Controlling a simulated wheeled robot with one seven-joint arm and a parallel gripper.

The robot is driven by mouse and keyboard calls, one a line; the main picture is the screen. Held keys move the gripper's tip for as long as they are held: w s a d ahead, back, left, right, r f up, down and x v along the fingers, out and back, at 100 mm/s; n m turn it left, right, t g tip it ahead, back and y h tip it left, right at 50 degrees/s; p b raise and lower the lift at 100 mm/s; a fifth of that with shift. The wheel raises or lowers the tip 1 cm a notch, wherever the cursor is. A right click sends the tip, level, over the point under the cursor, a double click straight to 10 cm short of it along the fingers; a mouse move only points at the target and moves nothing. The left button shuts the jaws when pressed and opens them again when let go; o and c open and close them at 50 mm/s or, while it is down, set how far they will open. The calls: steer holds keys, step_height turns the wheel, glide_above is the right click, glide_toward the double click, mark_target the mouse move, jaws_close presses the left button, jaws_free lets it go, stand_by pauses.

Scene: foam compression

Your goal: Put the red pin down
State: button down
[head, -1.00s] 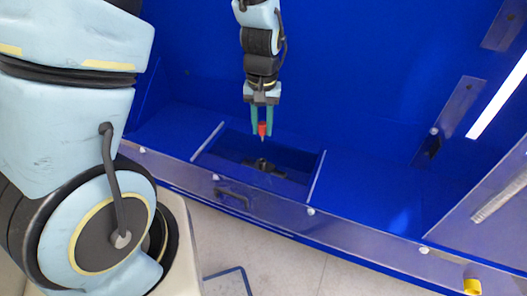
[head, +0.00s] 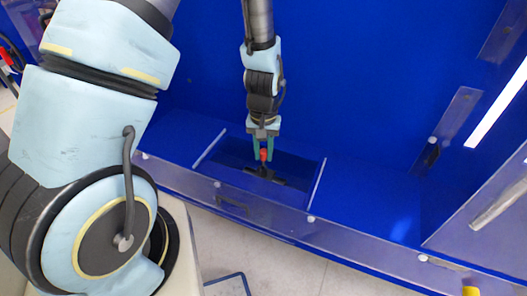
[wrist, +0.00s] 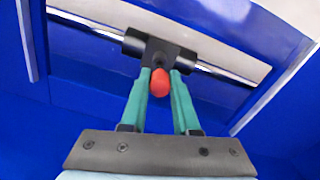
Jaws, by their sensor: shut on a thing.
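My gripper (head: 263,149) points down with its green fingers shut on the red pin (head: 264,155). The pin's red head shows between the fingertips in the wrist view (wrist: 160,83).
The recess lies between two pale rails, one on the left (head: 209,149) and one on the right (head: 317,182). A clear front panel (head: 345,231) runs along the cabinet's front edge. The blue floor (head: 365,205) right of the recess is clear.

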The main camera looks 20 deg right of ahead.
steer(key=shift+f, duration=0.5)
steer(key=c, duration=0.7)
jaws_free()
steer(key=shift+o, duration=0.2)
steer(key=shift+r, duration=0.1)
